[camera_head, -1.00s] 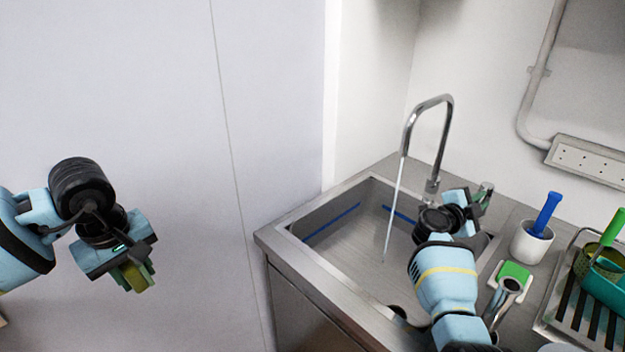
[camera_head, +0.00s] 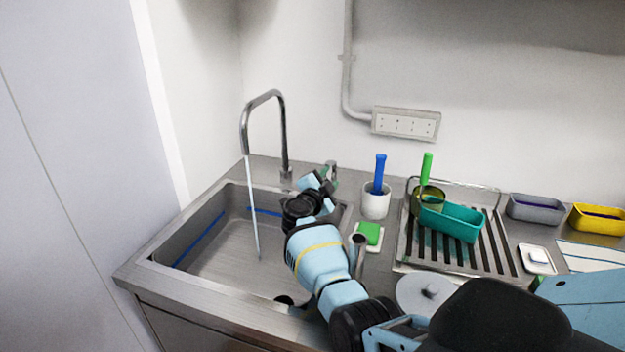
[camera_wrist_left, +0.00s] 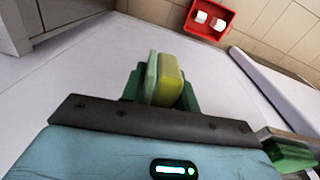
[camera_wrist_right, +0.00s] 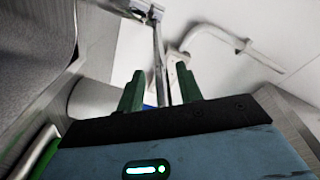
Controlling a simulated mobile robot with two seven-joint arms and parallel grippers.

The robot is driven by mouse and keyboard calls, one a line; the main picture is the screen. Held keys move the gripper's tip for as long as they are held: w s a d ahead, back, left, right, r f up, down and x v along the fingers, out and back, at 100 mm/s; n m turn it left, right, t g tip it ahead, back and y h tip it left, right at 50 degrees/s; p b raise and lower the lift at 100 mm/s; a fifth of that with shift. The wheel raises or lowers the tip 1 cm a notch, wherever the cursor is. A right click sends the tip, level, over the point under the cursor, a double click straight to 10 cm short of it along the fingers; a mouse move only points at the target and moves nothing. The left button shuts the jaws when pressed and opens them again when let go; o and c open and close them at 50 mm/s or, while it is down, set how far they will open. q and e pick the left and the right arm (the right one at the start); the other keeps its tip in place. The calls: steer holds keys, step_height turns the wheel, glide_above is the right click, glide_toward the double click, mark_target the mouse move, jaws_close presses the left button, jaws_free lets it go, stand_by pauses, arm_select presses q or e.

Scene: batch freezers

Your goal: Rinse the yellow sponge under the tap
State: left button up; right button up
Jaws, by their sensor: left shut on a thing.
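The yellow sponge (camera_wrist_left: 168,80) is between the fingers of my left gripper (camera_wrist_left: 160,92) in the left wrist view, with a paler green layer on one side. The left gripper is outside the head view. The tap (camera_head: 265,100) arches over the sink (camera_head: 215,250), and a thin stream of water (camera_head: 253,205) falls into the basin. My right gripper (camera_head: 326,176) is at the back right of the sink, beside the tap base. In the right wrist view its fingers (camera_wrist_right: 158,88) stand apart, with a thin metal post seen between them; contact cannot be told.
Right of the sink stand a white cup with a blue-handled tool (camera_head: 376,200), a green pad on a white dish (camera_head: 369,233) and a drying rack (camera_head: 490,262) with a teal tub. Grey (camera_head: 535,208) and yellow (camera_head: 598,219) tubs stand further right. The basin's left side is clear.

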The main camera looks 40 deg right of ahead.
arm_select(q)
steer(key=shift+r, duration=0.1)
arm_select(e)
steer(key=shift+r, duration=0.15)
